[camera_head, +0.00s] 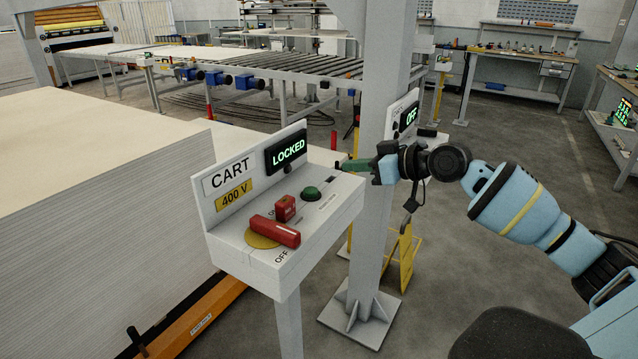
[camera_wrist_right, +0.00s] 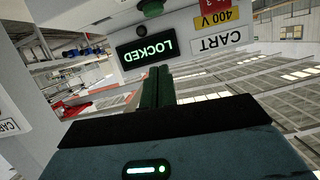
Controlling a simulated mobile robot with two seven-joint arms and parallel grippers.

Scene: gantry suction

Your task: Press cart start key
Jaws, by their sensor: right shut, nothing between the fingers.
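The white cart control box (camera_head: 281,262) stands on a post and carries a CART sign, a 400 V label and a display (camera_head: 286,151) that reads LOCKED. A green round button (camera_head: 310,194) is on its top panel. It also shows at the top of the right wrist view (camera_wrist_right: 152,8). A red handle (camera_head: 275,231) lies across a yellow disc near the OFF mark, with a small red block (camera_head: 285,208) beside it. My right gripper (camera_head: 345,164) is shut and empty near the panel's back right corner, apart from the button. Its green fingers (camera_wrist_right: 158,86) show in the wrist view.
A grey steel column (camera_head: 380,210) stands close behind my right gripper, with another control box (camera_head: 404,118) reading OFF beyond it. A tall stack of pale sheets (camera_head: 95,240) fills the left. A roller conveyor (camera_head: 290,65) runs behind. The floor at right is open.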

